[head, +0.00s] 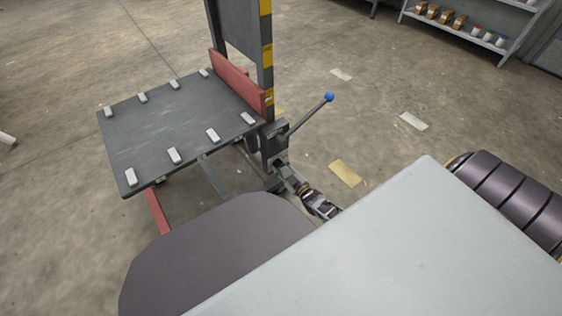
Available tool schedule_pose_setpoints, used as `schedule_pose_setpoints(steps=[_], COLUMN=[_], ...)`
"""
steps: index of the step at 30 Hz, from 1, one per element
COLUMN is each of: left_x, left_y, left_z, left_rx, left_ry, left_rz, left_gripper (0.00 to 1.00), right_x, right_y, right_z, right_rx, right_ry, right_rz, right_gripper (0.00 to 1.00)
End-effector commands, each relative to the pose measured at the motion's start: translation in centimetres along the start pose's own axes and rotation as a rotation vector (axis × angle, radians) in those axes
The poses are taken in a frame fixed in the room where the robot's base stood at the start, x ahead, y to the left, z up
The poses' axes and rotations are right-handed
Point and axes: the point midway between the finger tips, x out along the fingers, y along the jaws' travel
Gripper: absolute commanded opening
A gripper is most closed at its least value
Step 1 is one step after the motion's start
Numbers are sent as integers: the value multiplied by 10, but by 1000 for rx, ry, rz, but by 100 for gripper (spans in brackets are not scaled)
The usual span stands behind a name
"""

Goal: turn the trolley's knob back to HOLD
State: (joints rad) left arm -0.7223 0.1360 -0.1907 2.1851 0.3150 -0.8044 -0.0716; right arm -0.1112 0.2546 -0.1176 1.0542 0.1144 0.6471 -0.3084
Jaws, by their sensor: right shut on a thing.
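The trolley (180,115) stands at the upper left, with a dark flat platform, a red back plate and an upright mast with yellow marks. A lever with a blue ball end (328,97) sticks out up and to the right from a grey box on its post. My right gripper (283,171) is at the lower part of that post, below the lever, shut on a small part there that I take for the knob. The fingers hide the knob, and no HOLD marking can be read. My left gripper is not in view.
Several pale blocks (174,156) line two sides of the platform. A shelf (470,38) with small boxes and tins stands at the upper right. The floor between trolley and shelf is open, with a few flat tan and pale patches (345,173).

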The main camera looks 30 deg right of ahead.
Motion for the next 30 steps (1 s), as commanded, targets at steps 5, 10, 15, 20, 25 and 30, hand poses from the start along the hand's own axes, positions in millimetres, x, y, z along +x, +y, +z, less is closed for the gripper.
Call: schedule_pose_setpoints(steps=[5,10,15,20,25,30], left_x=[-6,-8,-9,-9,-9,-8], left_y=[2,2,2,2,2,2], left_z=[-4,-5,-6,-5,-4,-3], left_rx=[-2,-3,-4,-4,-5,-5], left_ry=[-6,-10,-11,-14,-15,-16], left_rz=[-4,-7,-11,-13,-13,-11], left_gripper=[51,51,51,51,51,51], right_x=[0,0,0,0,0,0], right_y=[0,1,2,2,2,2], right_z=[-1,-1,-1,-1,-1,-1], right_rx=[-165,-326,-486,-636,-793,-934], right_ry=[-1,-1,0,0,0,-1], right_rz=[0,1,1,0,0,0], right_gripper=[12,12,12,12,12,12])
